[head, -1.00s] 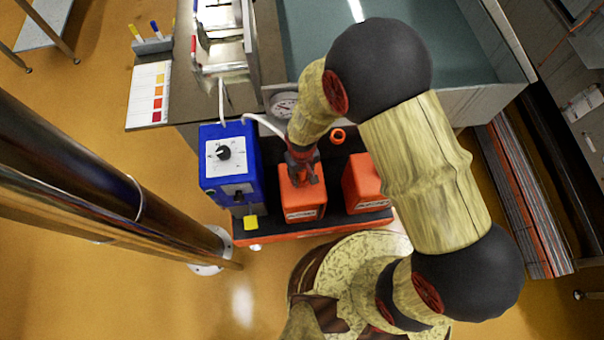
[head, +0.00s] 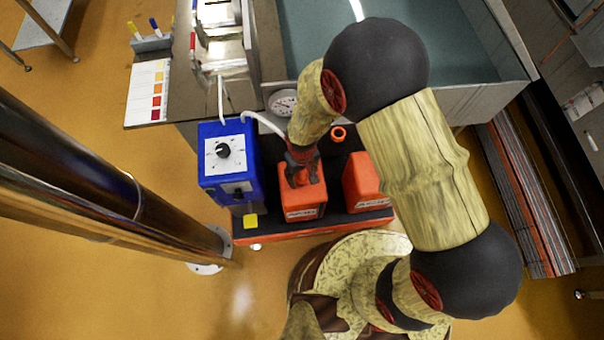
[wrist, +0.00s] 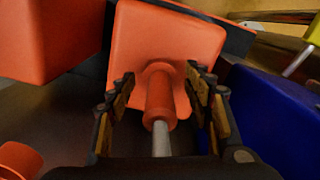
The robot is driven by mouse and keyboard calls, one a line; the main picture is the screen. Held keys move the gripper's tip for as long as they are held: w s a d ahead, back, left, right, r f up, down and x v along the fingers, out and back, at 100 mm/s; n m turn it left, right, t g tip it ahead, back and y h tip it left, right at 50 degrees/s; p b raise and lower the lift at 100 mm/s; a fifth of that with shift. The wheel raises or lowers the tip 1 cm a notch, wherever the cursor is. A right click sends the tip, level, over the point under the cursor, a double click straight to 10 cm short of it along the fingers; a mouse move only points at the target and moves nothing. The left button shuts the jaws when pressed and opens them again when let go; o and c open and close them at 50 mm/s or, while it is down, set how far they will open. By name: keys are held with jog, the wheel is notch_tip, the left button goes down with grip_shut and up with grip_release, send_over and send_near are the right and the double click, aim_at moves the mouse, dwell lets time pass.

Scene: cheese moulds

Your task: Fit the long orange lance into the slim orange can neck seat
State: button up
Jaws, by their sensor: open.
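The orange can under my gripper (head: 303,178) stands on the dark tray, and its front face (head: 302,213) shows a label. In the wrist view its flat orange top (wrist: 190,38) lies ahead. The orange lance (wrist: 160,97) stands at the can's neck, with its collar against the top and a grey rod (wrist: 161,138) running toward the camera. My gripper (wrist: 159,78) is open, its fingers on either side of the lance with gaps showing. The lance's lower end is hidden, so its depth in the neck cannot be told.
A second orange can (head: 363,182) stands to the right, close by. An orange ring (head: 338,134) lies behind. A round gauge (head: 283,103) and a basin (head: 450,60) are behind.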

jog(key=shift+o, duration=0.2)
notch_tip(320, 180, up, 12)
dwell(0.6)
dwell(0.8)
jog(key=s+d+r+m+t, duration=0.2)
jog(key=s+d+r+m, duration=0.1)
jog(key=d+r, duration=0.8)
jog(key=s+d+r+m+t, duration=0.3)
jog(key=d+r, duration=0.8)
jog(key=r, duration=0.9)
jog(key=shift+s+d+r+t, duration=0.2)
jog(key=shift+s+r+t, duration=0.15)
jog(key=shift+s, duration=0.45)
jog(key=shift+w+d, duration=0.1)
jog(key=shift+d, duration=0.05)
jog(key=shift+c, duration=0.2)
